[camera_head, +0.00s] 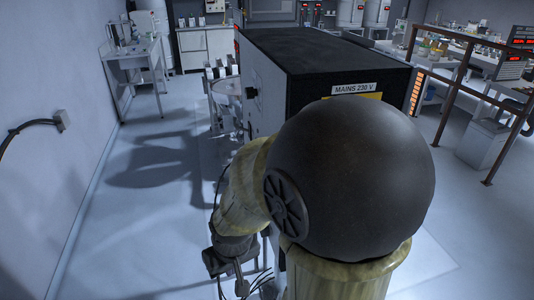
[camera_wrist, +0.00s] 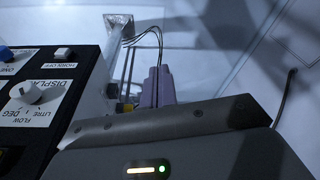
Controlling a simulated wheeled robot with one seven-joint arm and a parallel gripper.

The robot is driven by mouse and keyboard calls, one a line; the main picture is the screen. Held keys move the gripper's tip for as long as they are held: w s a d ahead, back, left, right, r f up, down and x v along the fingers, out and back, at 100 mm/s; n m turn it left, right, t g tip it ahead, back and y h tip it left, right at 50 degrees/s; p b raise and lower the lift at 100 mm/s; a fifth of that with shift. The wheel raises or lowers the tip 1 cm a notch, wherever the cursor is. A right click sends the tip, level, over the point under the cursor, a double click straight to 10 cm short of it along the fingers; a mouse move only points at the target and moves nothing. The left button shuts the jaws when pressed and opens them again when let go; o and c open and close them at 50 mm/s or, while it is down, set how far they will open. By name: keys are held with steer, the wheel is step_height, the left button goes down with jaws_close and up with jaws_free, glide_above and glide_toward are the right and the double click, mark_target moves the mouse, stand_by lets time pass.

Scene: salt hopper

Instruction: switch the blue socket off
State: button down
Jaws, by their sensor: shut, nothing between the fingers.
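I cannot make out a blue socket for certain in either view. In the wrist view, a dark control panel (camera_wrist: 28,125) at the left carries white labels, one reading DISPLAY. A small blue part (camera_wrist: 5,53) shows at its top left edge, partly cut off. My gripper (camera_wrist: 157,72) is shut and empty to the right of this panel, its body filling the bottom of the wrist view. In the head view, my arm covers much of the middle, and the gripper is low at the left of it, its fingers hard to tell.
A black-topped cabinet (camera_head: 318,56) marked MAINS 230 V stands in front of me, partly behind my arm. The panel also has a pale knob (camera_wrist: 35,92) and a white button (camera_wrist: 62,52). A brown railing (camera_head: 470,82) stands at the right. The floor at the left is clear.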

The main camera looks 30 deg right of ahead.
stand_by(0.3)
steer(key=w+d+r+m+g+p, duration=0.1)
steer(key=w+d+r+m+p, duration=0.5)
steer(key=r, duration=0.6)
steer(key=w+d+r+m+g+h+p, duration=0.1)
steer(key=w+d+r+m+g+p, duration=0.1)
steer(key=w+d+r+m+p, duration=0.4)
steer(key=w+d+r+m, duration=0.3)
steer(key=w+r+m, duration=0.3)
steer(key=m, duration=0.3)
steer(key=shift+w+d+r, duration=0.2)
steer(key=shift+w+d, duration=0.1)
steer(key=shift+d, duration=0.05)
steer(key=shift+f, duration=0.1)
steer(key=f+p, duration=0.1)
steer(key=f, duration=0.2)
steer(key=f+p, duration=0.1)
steer(key=f, duration=0.2)
steer(key=f+p, duration=0.1)
steer(key=f, duration=0.3)
steer(key=shift+s+d, duration=0.15)
steer(key=shift+d, duration=0.25)
steer(key=shift+r, duration=0.1)
